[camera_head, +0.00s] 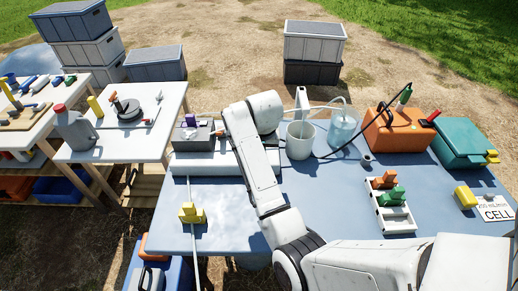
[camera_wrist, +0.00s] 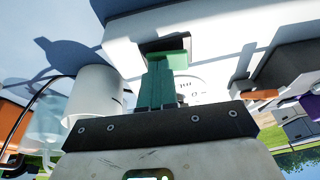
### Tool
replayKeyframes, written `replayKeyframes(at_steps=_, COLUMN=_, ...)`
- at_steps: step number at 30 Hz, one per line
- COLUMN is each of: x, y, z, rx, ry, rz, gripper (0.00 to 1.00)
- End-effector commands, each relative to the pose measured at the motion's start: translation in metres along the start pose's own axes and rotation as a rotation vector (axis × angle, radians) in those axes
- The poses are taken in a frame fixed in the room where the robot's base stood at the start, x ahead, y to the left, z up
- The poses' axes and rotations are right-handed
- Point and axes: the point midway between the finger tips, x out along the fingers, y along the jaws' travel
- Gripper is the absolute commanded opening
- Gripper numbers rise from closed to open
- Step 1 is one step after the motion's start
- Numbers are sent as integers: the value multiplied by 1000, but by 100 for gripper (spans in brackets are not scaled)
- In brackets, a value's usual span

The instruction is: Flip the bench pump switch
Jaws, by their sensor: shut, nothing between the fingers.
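The white bench unit (camera_head: 207,164), likely the bench pump, lies along the table's back left edge, partly behind my arm. In the wrist view a white housing (camera_wrist: 205,30) with a dark recess (camera_wrist: 165,45) and a small round marking (camera_wrist: 188,84) is close in front of my gripper (camera_wrist: 165,62). My gripper's teal fingers are shut together with nothing between them. Their tips overlap the recess in the picture; I cannot tell whether they touch it. In the head view my arm hides the fingers.
A white bucket (camera_head: 300,141) and a clear jug (camera_head: 343,127) stand right of my arm. An orange case (camera_head: 398,132) and a teal case (camera_head: 457,140) are farther right. A white tray (camera_head: 399,221) holds coloured pieces. A yellow block (camera_head: 192,213) sits at the left.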

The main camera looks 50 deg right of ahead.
Motion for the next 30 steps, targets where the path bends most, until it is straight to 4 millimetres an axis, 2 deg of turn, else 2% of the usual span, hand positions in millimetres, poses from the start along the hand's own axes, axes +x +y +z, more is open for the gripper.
replayKeyframes(at_steps=10, x=-1, y=-16, z=2, rx=-5, ry=-5, rz=-1, gripper=0)
replayKeyframes(at_steps=22, x=-1, y=-17, z=2, rx=-5, ry=-6, rz=-1, gripper=0)
replayKeyframes(at_steps=30, x=-25, y=-19, z=-10, rx=-3, ry=-5, rz=0, gripper=0)
